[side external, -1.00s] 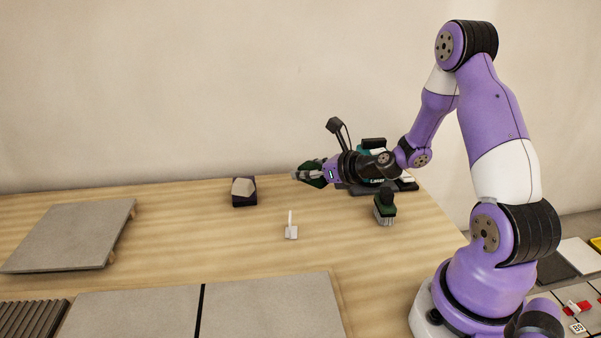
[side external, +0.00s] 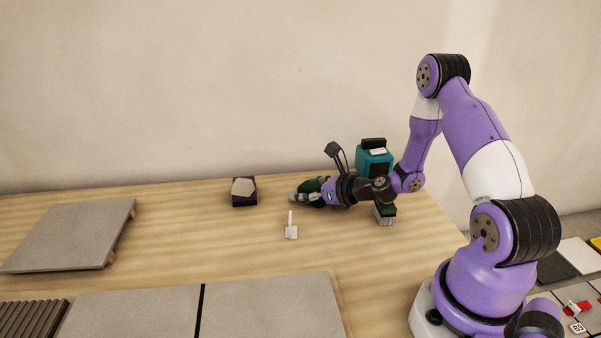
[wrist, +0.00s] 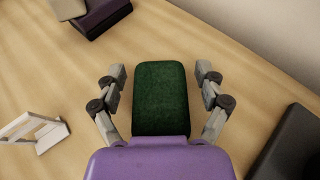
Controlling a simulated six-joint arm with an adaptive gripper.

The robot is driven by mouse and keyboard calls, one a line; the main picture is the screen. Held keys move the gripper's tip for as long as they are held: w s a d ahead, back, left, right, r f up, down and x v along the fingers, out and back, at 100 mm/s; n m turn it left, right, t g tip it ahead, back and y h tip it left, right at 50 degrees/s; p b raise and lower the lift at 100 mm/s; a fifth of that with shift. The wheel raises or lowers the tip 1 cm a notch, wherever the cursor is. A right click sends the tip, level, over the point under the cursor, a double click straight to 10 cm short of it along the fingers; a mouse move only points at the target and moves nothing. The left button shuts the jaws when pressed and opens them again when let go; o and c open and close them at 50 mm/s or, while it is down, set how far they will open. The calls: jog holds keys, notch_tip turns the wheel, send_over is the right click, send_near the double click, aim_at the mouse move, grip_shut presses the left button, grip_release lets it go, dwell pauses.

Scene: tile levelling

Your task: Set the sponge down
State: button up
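The sponge (wrist: 160,98), a dark green block, lies between the two grey fingers of my gripper (wrist: 160,72) in the wrist view. Strips of wood show between the sponge and the finger on each side, so the fingers stand open around it. In the side external view my gripper (side external: 298,197) is low over the wooden table, pointing left, with the green sponge (side external: 314,185) partly hidden by the fingers. The sponge looks at or very near the table surface; its underside is hidden.
A dark purple block with a beige top (side external: 243,189) lies to the left. A small white upright piece (side external: 291,231) stands nearer the camera. Grey tiles (side external: 268,305) lie in front.

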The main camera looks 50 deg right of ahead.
aim_at(317, 188)
jog(key=shift+r, duration=0.1)
jog(key=shift+s+r, duration=0.15)
jog(key=v, duration=0.6)
jog(key=shift+s+r, duration=0.15)
jog(key=shift+s, duration=0.15)
jog(key=shift+a+r+n, duration=0.2)
jog(key=shift+n, duration=0.2)
jog(key=a+n+y, duration=0.1)
jog(key=n, duration=0.1)
jog(key=a+r+n+g+y, duration=0.1)
jog(key=a+n, duration=0.2)
jog(key=n, duration=0.1)
jog(key=shift+w+a+r+y, duration=0.2)
jog(key=shift+w+r+y, duration=0.15)
jog(key=shift+y, duration=0.05)
jog(key=s+a+r+n+g+y, duration=0.15)
jog(key=a+n+g, duration=0.35)
jog(key=n, duration=0.7)
jog(key=s+a+r+n+g+h, duration=0.2)
jog(key=s+r+n, duration=0.8)
jog(key=n, duration=0.7)
jog(key=shift+s+a+r+h, duration=0.15)
jog(key=shift+a+r+h, duration=0.3)
jog(key=shift+a+h, duration=0.55)
